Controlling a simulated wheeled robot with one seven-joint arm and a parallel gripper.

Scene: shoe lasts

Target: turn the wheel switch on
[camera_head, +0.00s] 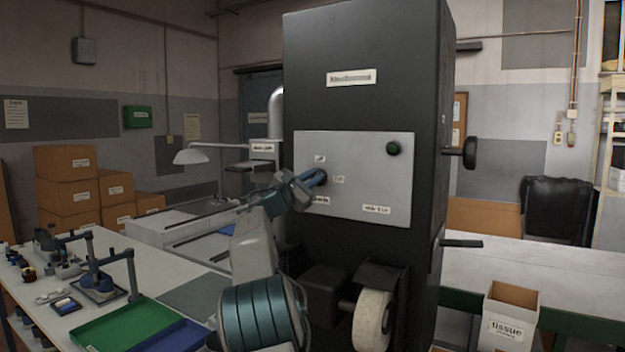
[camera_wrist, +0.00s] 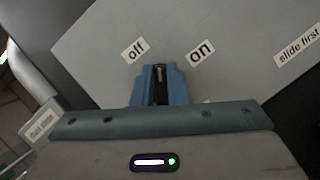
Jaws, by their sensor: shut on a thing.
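The wheel switch (camera_wrist: 160,82) is a dark knob on the grey panel (camera_head: 370,200) of a tall black machine. In the wrist view it sits between the labels "off" (camera_wrist: 135,50) and "on" (camera_wrist: 201,52), with a pale mark on its upper end. My gripper (camera_head: 318,178) has its blue fingers shut on the switch, at the left part of the panel. The fingers also show in the wrist view (camera_wrist: 160,90), one on each side of the switch. They hide much of the knob in the head view.
A pale grinding wheel (camera_head: 372,318) juts out low on the machine. A bench with trays (camera_head: 125,320) stands at left, and a tissue box (camera_head: 508,315) at right.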

